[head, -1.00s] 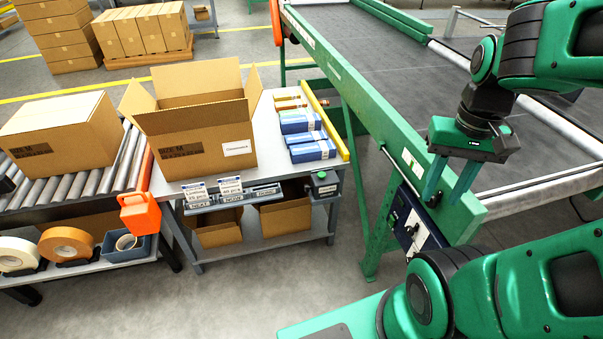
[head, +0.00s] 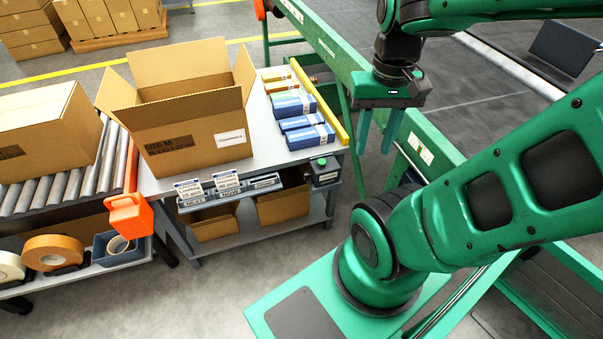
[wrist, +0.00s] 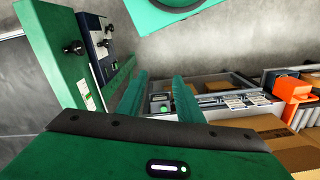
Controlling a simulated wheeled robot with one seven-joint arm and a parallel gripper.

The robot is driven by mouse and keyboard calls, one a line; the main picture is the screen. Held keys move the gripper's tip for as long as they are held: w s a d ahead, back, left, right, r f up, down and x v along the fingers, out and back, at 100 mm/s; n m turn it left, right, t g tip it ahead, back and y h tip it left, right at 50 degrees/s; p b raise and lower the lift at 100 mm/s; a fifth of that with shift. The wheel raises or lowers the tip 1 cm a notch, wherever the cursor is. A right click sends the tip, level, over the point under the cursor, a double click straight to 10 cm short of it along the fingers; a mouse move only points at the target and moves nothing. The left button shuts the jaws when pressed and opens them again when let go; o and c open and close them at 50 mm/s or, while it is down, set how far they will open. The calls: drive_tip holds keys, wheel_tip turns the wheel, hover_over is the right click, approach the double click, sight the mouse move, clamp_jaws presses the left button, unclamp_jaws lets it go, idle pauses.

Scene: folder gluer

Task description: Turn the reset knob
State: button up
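A dark blue control panel (wrist: 97,40) hangs on the side of the green machine frame at the upper left of the wrist view. Black knobs show on it, one lower on the panel (wrist: 104,43) and one higher (wrist: 111,27). Another black knob (wrist: 73,48) sticks out from the green frame beside the panel. I cannot read which is the reset knob. My gripper (wrist: 159,76) is open and empty, fingers pointing down, right of the panel and apart from it. In the head view my gripper (head: 377,150) is over the machine's near side; my arm hides most of the panel.
A grey packing table (head: 262,160) carries an open carton (head: 190,115) and blue boxes (head: 300,115), left of my gripper. A grey box with a green button (head: 325,172) is at its front right corner. The green machine frame (head: 330,55) runs along the right.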

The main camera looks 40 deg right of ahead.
drive_tip(key=m+g+h, duration=0.1)
drive_tip(key=m+h, duration=0.3)
drive_tip(key=m, duration=0.8)
hover_over(305, 174)
drive_tip(key=s+a, duration=0.1)
drive_tip(key=s, duration=0.2)
wheel_tip(305, 174, down, 18)
drive_tip(key=w+a+f+m, duration=0.3)
drive_tip(key=w+f, duration=0.1)
drive_tip(key=f, duration=0.7)
drive_tip(key=x, duration=0.9)
drive_tip(key=shift+d+f, duration=0.3)
drive_tip(key=shift+c, duration=0.6)
